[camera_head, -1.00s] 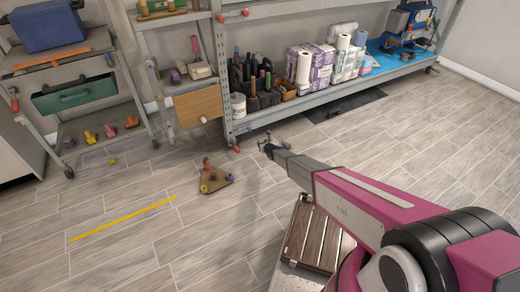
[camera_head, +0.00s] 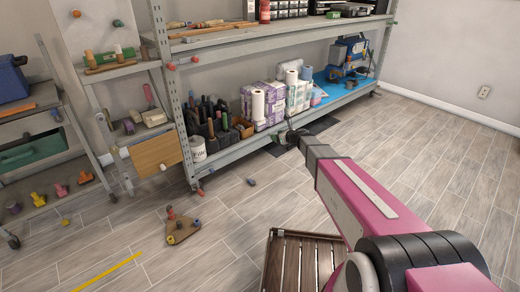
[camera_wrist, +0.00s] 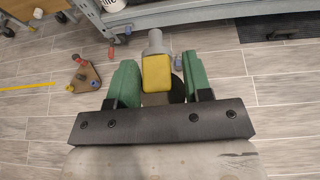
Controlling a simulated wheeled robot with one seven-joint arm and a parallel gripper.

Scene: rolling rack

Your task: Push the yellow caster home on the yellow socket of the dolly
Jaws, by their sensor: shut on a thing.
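My gripper (camera_wrist: 158,85) has green fingers and is shut on a yellow caster (camera_wrist: 156,72). The caster's grey stem points away from my wrist, and part of a dark wheel shows behind the yellow body. In the head view, my gripper (camera_head: 290,138) is in front of the long shelf, and the caster is too small to make out. The dolly (camera_head: 183,233) is a brown three-cornered board on the floor, left of my gripper and apart from it. Its yellow socket (camera_head: 171,240) is at the near-left corner, with red and blue pieces at others. The dolly also shows in the wrist view (camera_wrist: 84,77).
A long metal shelf (camera_head: 262,143) with paper goods stands behind. A small blue-grey piece (camera_head: 251,182) lies on the floor near it. Colored casters (camera_head: 61,190) sit on a low cart shelf at left. A slatted wooden platform (camera_head: 296,262) is nearby. Floor around the dolly is clear.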

